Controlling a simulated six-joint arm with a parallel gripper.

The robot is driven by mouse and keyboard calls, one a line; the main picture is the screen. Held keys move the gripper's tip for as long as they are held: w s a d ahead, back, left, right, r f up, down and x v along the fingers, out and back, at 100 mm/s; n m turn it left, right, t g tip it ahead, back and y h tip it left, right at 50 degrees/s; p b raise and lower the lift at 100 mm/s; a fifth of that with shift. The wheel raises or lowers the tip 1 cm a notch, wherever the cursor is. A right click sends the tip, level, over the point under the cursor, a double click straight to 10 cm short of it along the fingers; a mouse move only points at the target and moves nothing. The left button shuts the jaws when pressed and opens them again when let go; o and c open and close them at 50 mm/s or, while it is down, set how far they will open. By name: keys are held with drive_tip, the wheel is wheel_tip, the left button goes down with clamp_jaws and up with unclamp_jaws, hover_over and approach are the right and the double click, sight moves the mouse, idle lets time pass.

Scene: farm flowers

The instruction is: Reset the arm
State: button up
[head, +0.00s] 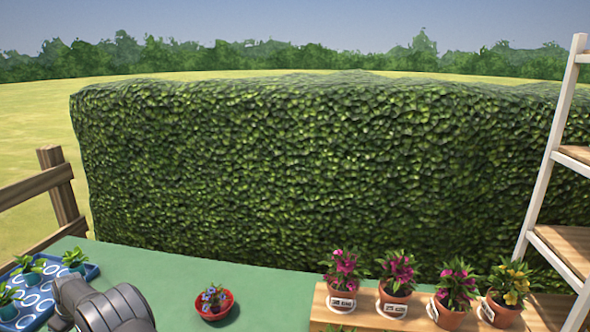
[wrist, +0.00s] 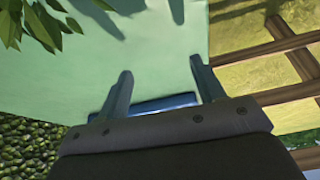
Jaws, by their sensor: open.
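My gripper (wrist: 161,66) shows in the wrist view with its two grey fingers spread apart and nothing between the tips. Beyond the fingers lies the green table (wrist: 150,40), and part of a blue edge (wrist: 155,105) shows between their bases. In the head view, my grey arm is low at the left, beside the blue tray (head: 92,270); the gripper's fingers cannot be made out there.
The tray holds several small seedlings. A red bowl (head: 228,305) with a small plant stands mid-table. Several potted flowers (head: 397,300) stand on a wooden stand (head: 322,312) at right, near white shelves (head: 552,150). Leaves (wrist: 40,25) fill the wrist view's upper left.

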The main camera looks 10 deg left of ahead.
drive_tip(key=w+d+r+m, duration=0.1)
drive_tip(key=w+d+r, duration=0.7)
drive_tip(key=d, duration=0.4)
drive_tip(key=shift+w+d, duration=0.2)
drive_tip(key=shift+w, duration=0.5)
